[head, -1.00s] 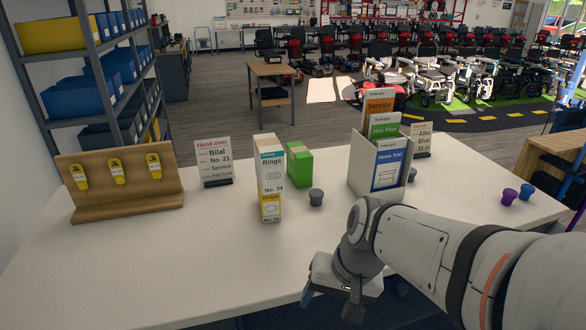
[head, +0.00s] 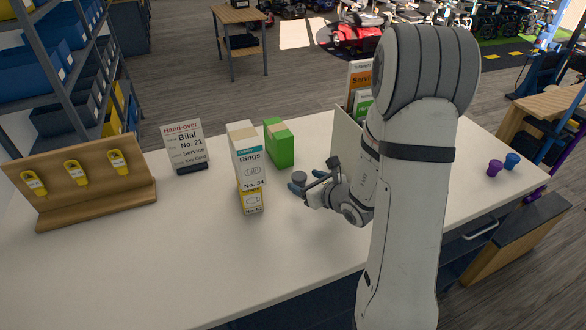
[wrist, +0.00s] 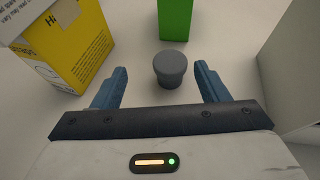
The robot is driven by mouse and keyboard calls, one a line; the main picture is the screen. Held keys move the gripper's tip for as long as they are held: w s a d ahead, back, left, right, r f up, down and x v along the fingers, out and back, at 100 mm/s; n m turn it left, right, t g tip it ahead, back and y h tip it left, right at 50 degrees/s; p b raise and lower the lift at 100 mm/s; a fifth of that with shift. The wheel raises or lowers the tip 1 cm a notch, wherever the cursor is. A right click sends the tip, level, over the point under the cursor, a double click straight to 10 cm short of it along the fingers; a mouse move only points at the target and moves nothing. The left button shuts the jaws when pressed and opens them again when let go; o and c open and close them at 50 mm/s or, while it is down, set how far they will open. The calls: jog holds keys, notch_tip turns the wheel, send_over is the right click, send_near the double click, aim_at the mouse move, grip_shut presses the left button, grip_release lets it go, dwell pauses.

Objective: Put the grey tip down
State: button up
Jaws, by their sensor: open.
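The grey tip (wrist: 170,68) is a small dark grey cup-like piece standing upright on the white counter. In the wrist view it lies between and just beyond the two blue fingertips of my gripper (wrist: 160,82), with gaps on both sides. My gripper is open and holds nothing. In the head view my gripper (head: 297,186) is low over the counter at the grey tip (head: 299,177), right of the Rings box, and my arm covers much of the right side.
The white Rings box (head: 246,160) sits on a yellow box (head: 251,199), close left of my gripper. A green box (head: 279,143) stands behind. The leaflet holder (head: 346,137) is on the right, partly hidden. Purple (head: 495,167) and blue (head: 512,160) tips stand at far right.

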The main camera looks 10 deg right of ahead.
aim_at(301, 177)
jog(key=shift+w+d+f+m+h, duration=0.45)
jog(key=shift+w+d+m+h, duration=0.1)
jog(key=shift+d+m, duration=0.1)
jog(key=shift+a+p+x, duration=0.15)
jog(key=shift+p+x, duration=0.55)
jog(key=shift+x, duration=1.15)
jog(key=shift+a+p+x, duration=0.15)
jog(key=shift+p+x, duration=0.5)
jog(key=shift+x, duration=1.15)
jog(key=shift+s, duration=0.1)
jog(key=shift+c, duration=0.3)
jog(key=c, duration=1.1)
